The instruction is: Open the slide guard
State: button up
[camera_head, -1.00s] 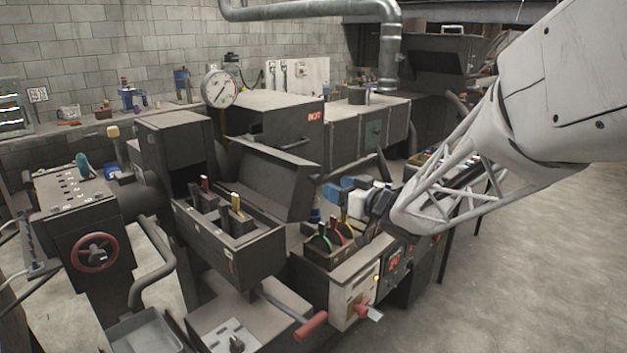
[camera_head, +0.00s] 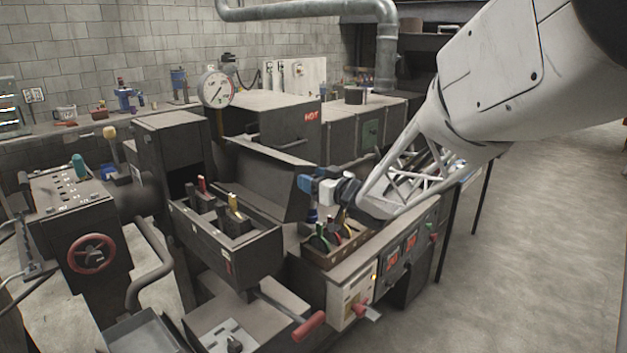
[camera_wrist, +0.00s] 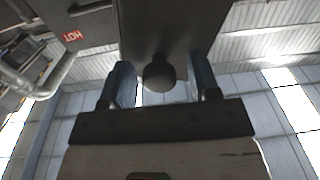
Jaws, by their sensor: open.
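A dark slanted panel (camera_head: 262,180), which looks like the slide guard, stands over the open tray box in the head view. In the wrist view a dark plate (camera_wrist: 168,25) fills the top middle, and a round dark knob (camera_wrist: 158,75) sticks out from it. My gripper (camera_head: 308,184) is close to the panel's right edge in the head view. In the wrist view its blue fingers (camera_wrist: 161,66) are apart, one on each side of the knob, with gaps visible. Whether the knob lies fully between the fingertips in depth I cannot tell.
A box marked HOT (camera_head: 275,118) stands behind the panel. A small tray of colored-handled tools (camera_head: 330,248) lies below my gripper. A red-handled lever (camera_head: 308,325) sticks out in front. The floor at right is clear.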

grip_shut()
jog(key=s+a+n, duration=0.1)
jog(key=r+n, duration=0.1)
jog(key=shift+s+a+r+n, duration=0.25)
jog(key=shift+s+a+n, duration=0.05)
jog(key=shift+s+a, duration=0.1)
dwell(0.4)
grip_release()
jog(key=shift+d, duration=0.1)
jog(key=v, duration=0.7)
jog(key=shift+s+d, duration=0.25)
jog(key=shift+s, duration=0.1)
dwell(0.4)
